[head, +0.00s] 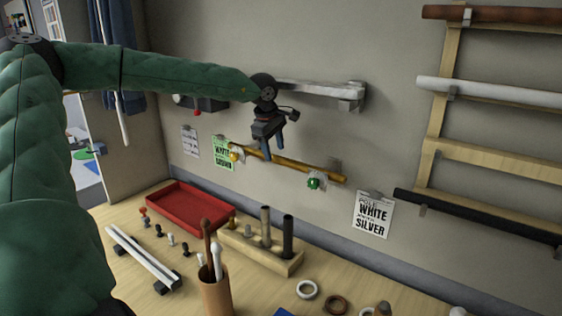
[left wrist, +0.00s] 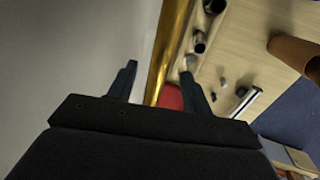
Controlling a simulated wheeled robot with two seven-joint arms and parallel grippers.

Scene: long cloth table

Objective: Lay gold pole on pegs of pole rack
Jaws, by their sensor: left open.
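The gold pole (head: 300,168) lies along the wall, sloping down to the right in the head view, near a gold knob (head: 236,155) and a green knob (head: 315,183). My left gripper (head: 273,150) is open at the pole's left part. In the left wrist view the pole (left wrist: 170,45) runs between the two spread fingers of the gripper (left wrist: 160,88); contact cannot be told. The wooden pole rack (head: 434,150) is on the wall at the right. It bears a brown pole (head: 495,15), a white pole (head: 490,93) and a black pole (head: 480,218). My right gripper is out of view.
Below, the table holds a red tray (head: 190,205), a wooden block with upright tubes (head: 262,252), a brown cup (head: 215,294) and several rings. A WHITE/SILVER sign (head: 373,214) hangs left of the rack.

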